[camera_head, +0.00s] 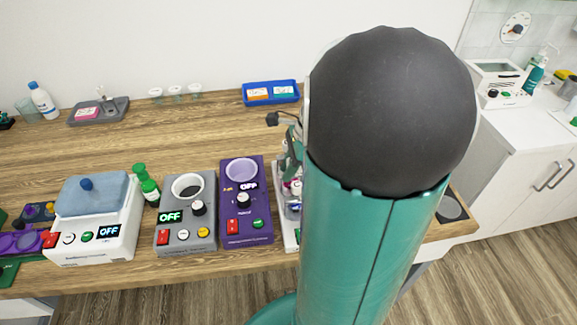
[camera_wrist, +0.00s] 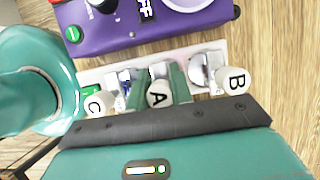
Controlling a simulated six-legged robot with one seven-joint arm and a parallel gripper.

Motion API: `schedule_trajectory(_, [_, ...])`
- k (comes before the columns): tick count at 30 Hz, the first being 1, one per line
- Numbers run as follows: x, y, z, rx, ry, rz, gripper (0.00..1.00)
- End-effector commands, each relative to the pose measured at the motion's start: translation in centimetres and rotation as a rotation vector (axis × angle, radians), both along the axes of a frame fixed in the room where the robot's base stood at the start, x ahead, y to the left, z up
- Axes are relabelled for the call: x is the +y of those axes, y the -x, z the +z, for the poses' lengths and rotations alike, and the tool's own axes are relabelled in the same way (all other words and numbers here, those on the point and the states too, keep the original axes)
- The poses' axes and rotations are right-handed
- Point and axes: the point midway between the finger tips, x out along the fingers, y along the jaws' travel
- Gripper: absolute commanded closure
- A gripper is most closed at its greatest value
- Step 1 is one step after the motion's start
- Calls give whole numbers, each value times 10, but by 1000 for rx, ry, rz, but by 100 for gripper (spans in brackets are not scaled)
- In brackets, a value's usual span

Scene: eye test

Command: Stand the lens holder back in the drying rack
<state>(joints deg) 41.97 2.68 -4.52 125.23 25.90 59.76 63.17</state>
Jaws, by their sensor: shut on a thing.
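My gripper (camera_wrist: 157,88) shows in the wrist view with its two green fingers closed on either side of a piece with a round white end marked A (camera_wrist: 158,95). I take this piece to be the lens holder, though most of its body is hidden by the fingers. Similar round white ends marked B (camera_wrist: 234,80) and C (camera_wrist: 97,104) sit to its right and left, with metallic parts behind them. A pale base (camera_wrist: 222,47) lies under the row. I cannot tell whether it is the drying rack. In the head view my arm hides most of this area.
A purple device (camera_head: 247,226) stands just left of the pale base. A grey device (camera_head: 186,232) and a white device with a blue lid (camera_head: 92,227) stand further left. A blue tray (camera_head: 270,103) lies at the back.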

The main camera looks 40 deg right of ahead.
Motion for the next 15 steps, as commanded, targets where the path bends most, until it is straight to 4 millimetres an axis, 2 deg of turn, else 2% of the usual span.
schedule_trajectory(13, [0,0,-5,0,0,0,100])
schedule_trajectory(14, [0,0,-5,0,0,0,73])
schedule_trajectory(15, [0,0,-5,0,0,0,65])
